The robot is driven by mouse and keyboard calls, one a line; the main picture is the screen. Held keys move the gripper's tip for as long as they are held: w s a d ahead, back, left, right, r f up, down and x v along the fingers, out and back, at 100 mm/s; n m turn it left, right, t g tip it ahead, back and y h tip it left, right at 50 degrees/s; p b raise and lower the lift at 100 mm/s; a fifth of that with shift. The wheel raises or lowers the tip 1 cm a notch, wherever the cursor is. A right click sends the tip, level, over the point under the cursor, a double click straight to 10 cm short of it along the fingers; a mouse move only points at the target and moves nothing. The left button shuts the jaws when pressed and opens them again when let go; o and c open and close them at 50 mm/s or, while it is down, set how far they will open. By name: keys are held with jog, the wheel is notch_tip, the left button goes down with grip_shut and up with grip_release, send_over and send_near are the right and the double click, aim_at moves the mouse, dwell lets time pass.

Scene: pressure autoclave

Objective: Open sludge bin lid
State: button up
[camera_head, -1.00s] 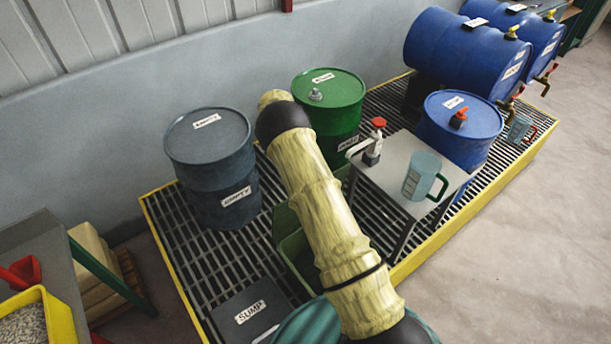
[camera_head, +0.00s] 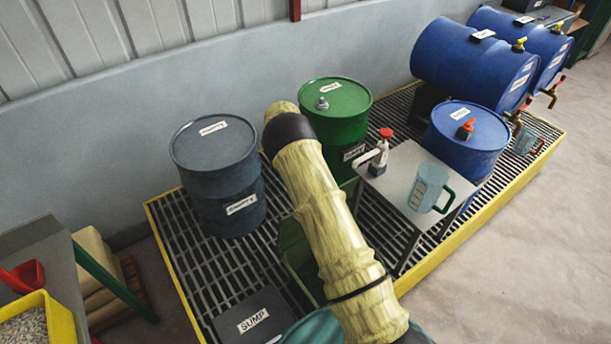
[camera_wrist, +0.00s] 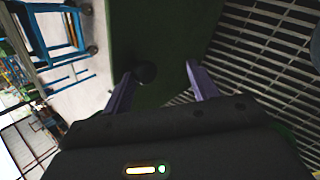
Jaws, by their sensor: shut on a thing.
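A green bin (camera_head: 293,240) stands on the grating in the head view, mostly hidden behind my arm. In the wrist view a dark green panel (camera_wrist: 175,35), which looks like the bin's lid, fills the upper middle. A round black knob (camera_wrist: 146,72) shows on it, close to the left fingertip. My gripper (camera_wrist: 162,70) shows two purple fingers with a gap between them, at the panel and shut on it or its knob; the exact contact is dark and hard to see. My gripper is hidden in the head view.
A grey drum (camera_head: 215,160), a green drum (camera_head: 345,105) and a blue drum (camera_head: 465,135) stand on the yellow-edged grating. A small table (camera_head: 395,185) holds a jug (camera_head: 428,185) right of my arm. A sump cover (camera_head: 250,315) lies in front. Open floor (camera_head: 530,260) lies right.

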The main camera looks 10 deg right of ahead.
jog(key=b+v, duration=0.1)
jog(key=v, duration=1)
jog(key=shift+r, duration=0.35)
jog(key=shift+w+r, duration=0.1)
jog(key=s+d+r+n+t+y+p, duration=0.2)
jog(key=s+d+r+n+t+p, duration=0.15)
jog(key=s+r, duration=0.5)
jog(key=s+a+r+n+t+p, duration=0.1)
jog(key=s+n+t, duration=0.4)
jog(key=s, duration=1.6)
jog(key=shift+a+r, duration=0.35)
jog(key=shift+r, duration=0.05)
